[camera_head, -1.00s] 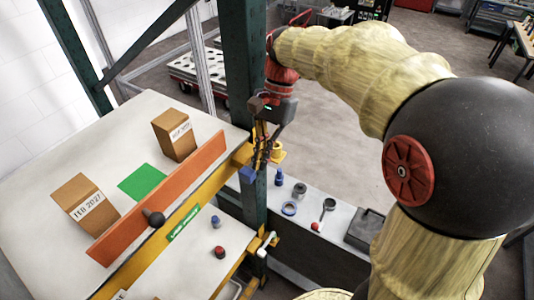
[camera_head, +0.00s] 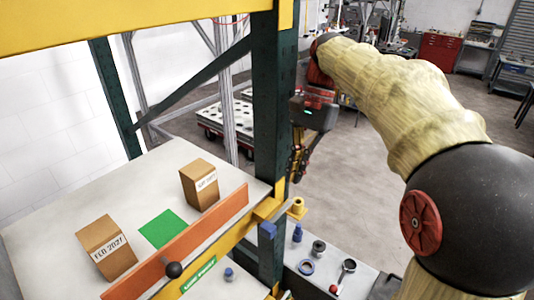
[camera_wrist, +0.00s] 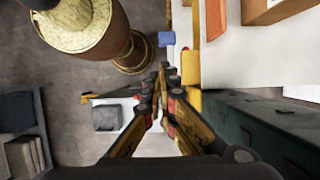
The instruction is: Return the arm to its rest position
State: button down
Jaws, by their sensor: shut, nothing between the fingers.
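My gripper (camera_head: 297,176) hangs at the end of my arm, just right of the green upright post, with its fingers pointing down. It is shut and empty. In the wrist view its fingers (camera_wrist: 162,76) meet at the tips with nothing between them. My arm reaches across the right side of the head view, over open floor.
The green post (camera_head: 273,110) stands close left of my gripper. A white shelf (camera_head: 60,205) behind an orange board (camera_head: 190,240) holds two cardboard boxes (camera_head: 199,184) and a green square (camera_head: 162,229). A lower bench (camera_head: 345,275) carries small items.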

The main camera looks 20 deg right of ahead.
jog(key=s+f+n+t+h+b, duration=0.1)
jog(key=s+f+n+t+b, duration=0.1)
jog(key=s+f+b, duration=0.4)
jog(key=s+a+f+n+t+h+b, duration=0.1)
jog(key=s+f+n+t+b, duration=0.2)
jog(key=f+b, duration=1)
jog(key=s+a+f+n+t+h+b, duration=0.1)
jog(key=s+f+n+t+b, duration=0.2)
jog(key=f, duration=1.9)
jog(key=s+n+b, duration=0.2)
jog(key=s+b, duration=0.3)
jog(key=b, duration=0.2)
jog(key=shift+s+a+f+n+h+b, duration=0.25)
jog(key=shift+s+f+n+h+b, duration=0.05)
jog(key=shift+n+b, duration=0.1)
